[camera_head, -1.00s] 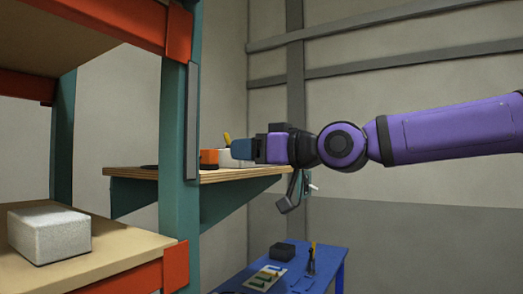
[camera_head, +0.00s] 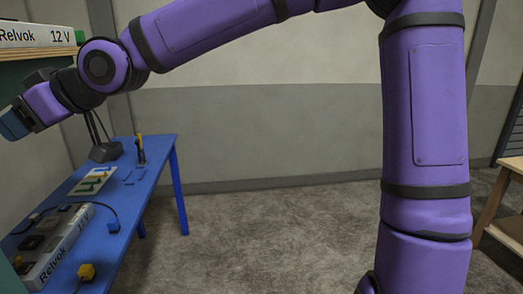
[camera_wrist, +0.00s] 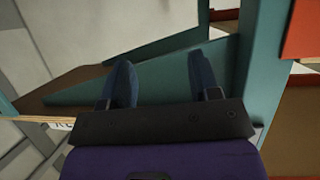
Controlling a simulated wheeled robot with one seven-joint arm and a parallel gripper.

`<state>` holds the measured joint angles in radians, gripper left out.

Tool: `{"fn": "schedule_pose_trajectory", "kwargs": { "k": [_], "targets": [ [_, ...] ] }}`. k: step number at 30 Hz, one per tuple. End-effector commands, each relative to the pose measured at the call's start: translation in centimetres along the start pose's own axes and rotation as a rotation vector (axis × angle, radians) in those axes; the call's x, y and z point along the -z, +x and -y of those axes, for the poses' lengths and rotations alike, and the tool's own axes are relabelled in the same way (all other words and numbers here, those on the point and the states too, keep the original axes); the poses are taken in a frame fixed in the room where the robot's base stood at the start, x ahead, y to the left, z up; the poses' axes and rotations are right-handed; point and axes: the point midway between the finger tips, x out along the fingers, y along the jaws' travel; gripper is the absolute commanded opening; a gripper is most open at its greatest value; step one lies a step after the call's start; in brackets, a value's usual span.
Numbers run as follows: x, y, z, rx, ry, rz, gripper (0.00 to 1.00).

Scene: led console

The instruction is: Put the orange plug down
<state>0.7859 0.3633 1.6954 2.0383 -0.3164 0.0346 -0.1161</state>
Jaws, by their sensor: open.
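A small yellow-orange plug (camera_head: 86,271), likely the orange plug, sits near the front of the blue table (camera_head: 150,165) in the head view, with a dark cable by it. My gripper (camera_head: 12,124) is at the left edge of the head view, raised above table height and well away from that plug. In the wrist view its two blue fingers (camera_wrist: 162,78) are apart with nothing between them. A teal bracket and a wooden shelf edge show beyond the fingers. No plug shows in the wrist view.
A console marked Relvok (camera_head: 57,248) lies on the blue table, with a blue plug (camera_head: 113,226) on a cable beside it. A colored card (camera_head: 93,180) and a tool holder (camera_head: 140,150) are farther back. A wooden table (camera_head: 510,185) stands right. Floor between is clear.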

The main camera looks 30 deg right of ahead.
Motion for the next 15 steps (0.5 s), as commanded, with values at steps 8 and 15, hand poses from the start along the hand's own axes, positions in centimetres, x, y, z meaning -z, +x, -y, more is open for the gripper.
{"fn": "schedule_pose_trajectory", "kwargs": {
  "k": [8, 15],
  "targets": [
    [-12.9, -1.0, -2.8, -0.229, 0.005, 0.447, 0.57],
    [-18.1, -9.2, -5.5, -0.476, 0.093, 0.681, 0.57]
  ]
}}
